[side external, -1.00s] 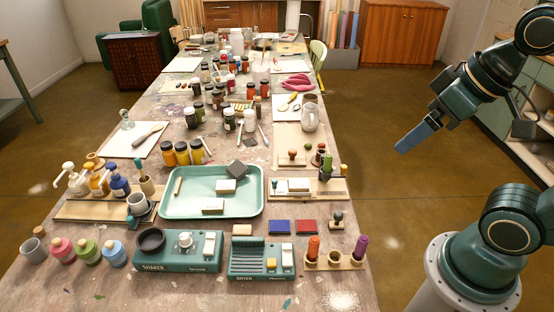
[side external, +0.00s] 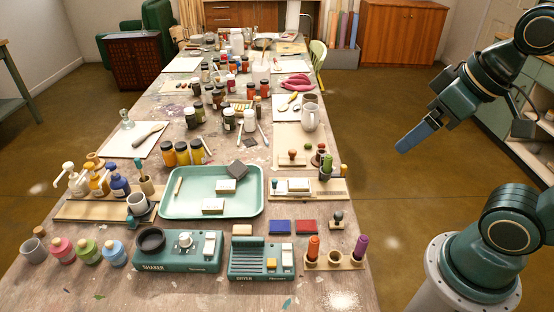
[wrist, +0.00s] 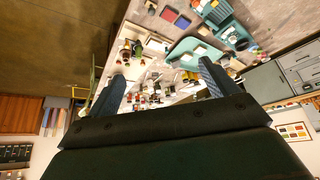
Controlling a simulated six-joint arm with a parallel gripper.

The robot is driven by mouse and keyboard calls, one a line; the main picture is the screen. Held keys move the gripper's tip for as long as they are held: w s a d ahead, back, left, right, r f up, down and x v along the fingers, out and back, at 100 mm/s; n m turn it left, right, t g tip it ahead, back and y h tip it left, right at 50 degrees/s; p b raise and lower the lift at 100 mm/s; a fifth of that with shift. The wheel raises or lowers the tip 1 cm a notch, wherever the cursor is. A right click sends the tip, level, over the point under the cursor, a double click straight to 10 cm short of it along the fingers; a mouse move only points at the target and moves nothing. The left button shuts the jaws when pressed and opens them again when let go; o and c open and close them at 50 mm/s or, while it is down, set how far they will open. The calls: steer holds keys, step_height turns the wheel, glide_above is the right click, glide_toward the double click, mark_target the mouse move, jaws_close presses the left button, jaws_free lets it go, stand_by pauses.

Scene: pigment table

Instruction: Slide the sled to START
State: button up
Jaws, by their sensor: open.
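No START lettering is legible, and I cannot tell for certain which piece is the sled. A likely one is the pale block (side external: 298,185) on a long wooden base (side external: 333,193) to the right of the tray, with a small teal peg near its left end. My gripper (side external: 414,141) hangs in the air off the table's right side, well apart from it. In the wrist view my gripper (wrist: 160,86) has its two blue fingers wide apart, with nothing between them.
A mint tray (side external: 178,209) holds several blocks. In front stand the shaker (side external: 160,266) and the dryer (side external: 250,273). A rack (side external: 335,262) with orange and purple cylinders is at the front right. Jars crowd the table's middle. Floor beyond the right edge is clear.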

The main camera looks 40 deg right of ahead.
steer(key=shift+w, duration=0.1)
steer(key=c, duration=0.7)
steer(key=shift+w+r, duration=0.15)
steer(key=shift+w, duration=0.1)
steer(key=shift+c, duration=1.1)
steer(key=w+f+n+g, duration=0.25)
steer(key=w+n, duration=0.75)
steer(key=w, duration=1)
steer(key=w+f+n+g, duration=0.3)
steer(key=w+f+n, duration=0.5)
steer(key=w+f, duration=0.6)
step_height(320, 180, down, 2)
steer(key=shift+f, duration=0.1)
steer(key=shift+a, duration=0.1)
